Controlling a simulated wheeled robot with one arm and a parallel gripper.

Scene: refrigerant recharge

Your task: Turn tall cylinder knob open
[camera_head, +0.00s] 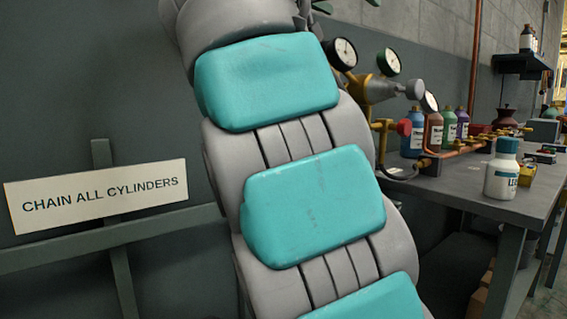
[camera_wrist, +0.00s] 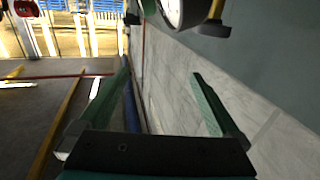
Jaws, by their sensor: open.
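The tall cylinder itself does not show; my arm fills the middle of the head view and covers what is behind it. To the right of my arm, a brass regulator (camera_head: 373,90) with round gauges shows, with a grey round knob (camera_head: 415,89) at its right end. I cannot tell whether this knob is the tall cylinder's. In the wrist view, my gripper (camera_wrist: 160,72) is open, its two green fingers spread with nothing between them. A round white-faced gauge (camera_wrist: 183,12) is cut off by the top edge, beyond the fingertips.
A grey workbench (camera_head: 470,183) at right carries several bottles, copper pipework (camera_head: 468,145) and a white bottle (camera_head: 503,170) near its front edge. A sign (camera_head: 97,196) reading "CHAIN ALL CYLINDERS" hangs on a rail at left.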

